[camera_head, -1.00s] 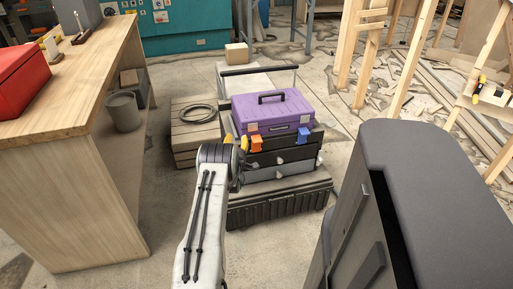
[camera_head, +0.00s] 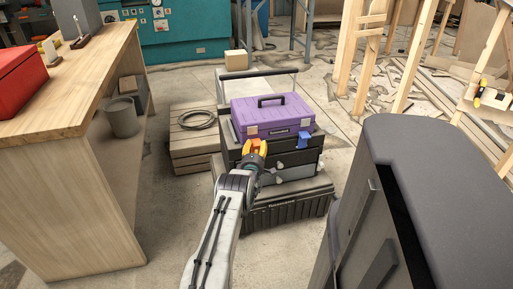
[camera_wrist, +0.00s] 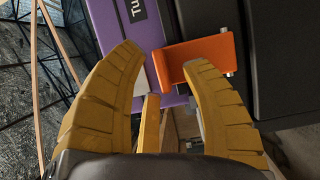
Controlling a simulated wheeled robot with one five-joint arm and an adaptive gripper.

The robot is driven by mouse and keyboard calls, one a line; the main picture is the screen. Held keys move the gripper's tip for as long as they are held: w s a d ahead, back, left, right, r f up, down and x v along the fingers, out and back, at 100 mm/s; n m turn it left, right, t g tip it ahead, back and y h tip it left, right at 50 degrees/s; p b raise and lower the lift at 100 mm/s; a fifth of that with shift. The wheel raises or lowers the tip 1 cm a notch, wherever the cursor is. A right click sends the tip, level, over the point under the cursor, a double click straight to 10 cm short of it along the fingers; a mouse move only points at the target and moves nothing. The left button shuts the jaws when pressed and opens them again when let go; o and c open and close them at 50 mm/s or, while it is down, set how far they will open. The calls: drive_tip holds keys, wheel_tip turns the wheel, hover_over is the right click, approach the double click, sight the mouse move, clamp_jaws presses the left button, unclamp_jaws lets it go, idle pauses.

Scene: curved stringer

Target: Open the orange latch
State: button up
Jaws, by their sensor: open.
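The orange latch (camera_wrist: 200,60) is on the dark box just beside the edge of the purple toolbox in the wrist view. In the head view the orange latch (camera_head: 256,143) is small and partly covered by my gripper. My gripper (camera_head: 254,150) is at the front of the toolbox stack, its yellow fingers open. In the wrist view my gripper (camera_wrist: 162,75) has its fingers spread, with the latch close to the right fingertip and partly overlapped by it. I cannot tell whether they touch. The purple toolbox (camera_head: 262,117) sits shut on top of the stack.
A blue latch (camera_head: 303,140) is on the right of the stack. A wooden crate (camera_head: 190,150) with a coiled cable stands to its left. The workbench (camera_head: 75,190) is at the left, and a large dark cabinet (camera_head: 430,190) is at the right front.

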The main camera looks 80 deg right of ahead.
drive_tip(key=shift+d+b, duration=0.3)
drive_tip(key=shift+d, duration=0.4)
drive_tip(key=shift+o, duration=0.2)
clamp_jaws()
